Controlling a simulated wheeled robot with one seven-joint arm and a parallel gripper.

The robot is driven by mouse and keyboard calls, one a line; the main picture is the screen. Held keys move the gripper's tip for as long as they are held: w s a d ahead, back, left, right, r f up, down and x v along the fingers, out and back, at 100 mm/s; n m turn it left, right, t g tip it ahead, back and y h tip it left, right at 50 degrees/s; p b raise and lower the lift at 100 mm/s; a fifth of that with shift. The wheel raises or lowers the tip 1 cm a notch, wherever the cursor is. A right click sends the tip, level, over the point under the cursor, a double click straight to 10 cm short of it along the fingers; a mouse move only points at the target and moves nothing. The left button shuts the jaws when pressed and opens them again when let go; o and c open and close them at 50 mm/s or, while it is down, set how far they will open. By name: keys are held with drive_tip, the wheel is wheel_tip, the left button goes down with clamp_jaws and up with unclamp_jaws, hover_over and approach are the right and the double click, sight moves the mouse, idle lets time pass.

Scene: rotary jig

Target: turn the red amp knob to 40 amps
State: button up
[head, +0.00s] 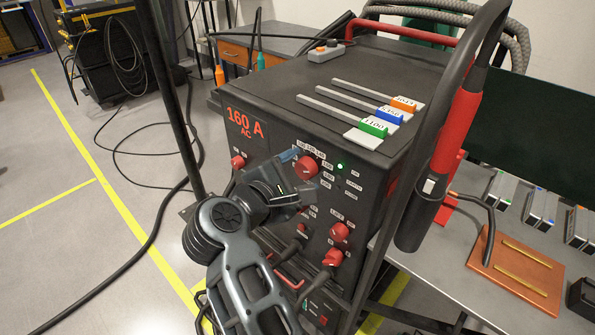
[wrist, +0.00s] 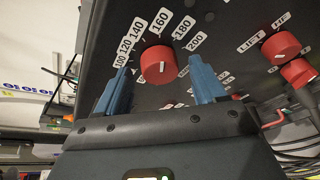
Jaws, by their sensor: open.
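The red amp knob (head: 306,168) is on the front panel of the dark welding machine (head: 352,190). In the wrist view, the knob (wrist: 158,66) has a dial reading 100 to 200 around its top, and its white mark points up near 160. My gripper (wrist: 160,72) is open, with one blue finger on each side of the knob. I cannot tell whether either finger touches it. In the head view my gripper (head: 304,182) is close to the panel, and the lower dial labels are hidden.
Other red knobs (head: 340,232) sit lower right on the panel, with cable plugs near them. A torch with a red grip (head: 456,126) hangs on the right. A bench with a copper-coloured plate (head: 515,272) stands right. Cables cross the floor at left.

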drive_tip(key=c, duration=1.1)
drive_tip(key=shift+o, duration=0.2)
